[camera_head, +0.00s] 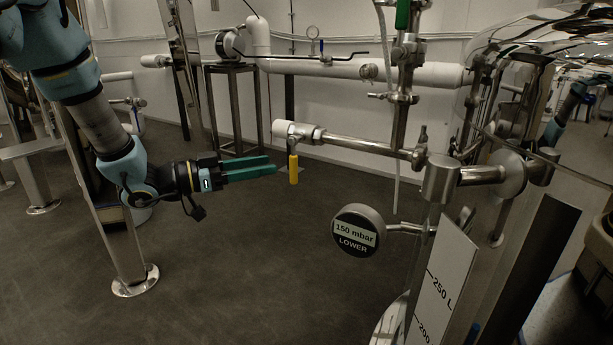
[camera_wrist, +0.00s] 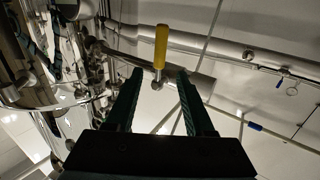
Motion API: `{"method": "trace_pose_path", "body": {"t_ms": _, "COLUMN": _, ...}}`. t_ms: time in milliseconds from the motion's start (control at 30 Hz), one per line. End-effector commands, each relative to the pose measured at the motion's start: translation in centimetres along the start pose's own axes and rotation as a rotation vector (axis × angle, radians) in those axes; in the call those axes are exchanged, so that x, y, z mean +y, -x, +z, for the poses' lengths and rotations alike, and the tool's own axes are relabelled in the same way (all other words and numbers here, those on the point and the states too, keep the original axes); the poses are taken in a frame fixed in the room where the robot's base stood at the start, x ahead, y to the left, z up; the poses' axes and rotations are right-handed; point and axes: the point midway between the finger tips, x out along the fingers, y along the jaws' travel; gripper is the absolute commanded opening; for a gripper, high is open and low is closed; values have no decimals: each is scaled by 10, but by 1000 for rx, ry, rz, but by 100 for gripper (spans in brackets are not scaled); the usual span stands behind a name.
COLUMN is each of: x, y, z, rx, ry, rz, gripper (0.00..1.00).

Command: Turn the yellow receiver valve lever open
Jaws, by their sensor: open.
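The yellow receiver valve lever (camera_head: 293,168) hangs straight down from a small valve on a horizontal steel pipe (camera_head: 365,145). In the wrist view the yellow lever (camera_wrist: 161,46) lies just beyond the fingertips, about midway between the two fingers. My gripper (camera_head: 276,167) has green fingers and reaches in from the left, its tips close to the lever's left side. In the wrist view my gripper (camera_wrist: 160,72) is open, with nothing between its fingers. I cannot tell whether a fingertip touches the lever.
A round gauge (camera_head: 358,230) reading "150 mbar LOWER" and a level scale (camera_head: 440,285) stand right of the lever. A vertical pipe with a green handle (camera_head: 403,14) rises behind. A steel post (camera_head: 120,240) stands below my arm. The floor beneath the lever is clear.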

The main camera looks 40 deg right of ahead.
Motion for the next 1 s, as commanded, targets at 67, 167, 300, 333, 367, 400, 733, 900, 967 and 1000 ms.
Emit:
{"method": "trace_pose_path", "body": {"t_ms": 67, "x": 2, "y": -6, "z": 2, "rx": 4, "ry": 0, "rz": 8, "gripper": 53}}
{"method": "trace_pose_path", "body": {"t_ms": 167, "x": 2, "y": -20, "z": 2, "rx": 3, "ry": -1, "rz": 9, "gripper": 53}}
{"method": "trace_pose_path", "body": {"t_ms": 300, "x": 2, "y": -46, "z": 3, "rx": 3, "ry": -2, "rz": 9, "gripper": 53}}
{"method": "trace_pose_path", "body": {"t_ms": 333, "x": 2, "y": -52, "z": 3, "rx": 3, "ry": -2, "rz": 9, "gripper": 53}}
{"method": "trace_pose_path", "body": {"t_ms": 367, "x": 2, "y": -58, "z": 3, "rx": 4, "ry": -2, "rz": 8, "gripper": 53}}
{"method": "trace_pose_path", "body": {"t_ms": 400, "x": 2, "y": -65, "z": 3, "rx": 3, "ry": -3, "rz": 7, "gripper": 53}}
{"method": "trace_pose_path", "body": {"t_ms": 733, "x": 1, "y": -103, "z": 1, "rx": 2, "ry": -1, "rz": 3, "gripper": 53}}
{"method": "trace_pose_path", "body": {"t_ms": 900, "x": 1, "y": -107, "z": 0, "rx": 2, "ry": 0, "rz": 3, "gripper": 53}}
{"method": "trace_pose_path", "body": {"t_ms": 967, "x": 1, "y": -107, "z": -1, "rx": 2, "ry": 0, "rz": 3, "gripper": 53}}
{"method": "trace_pose_path", "body": {"t_ms": 1000, "x": 1, "y": -107, "z": -1, "rx": 2, "ry": 0, "rz": 3, "gripper": 53}}
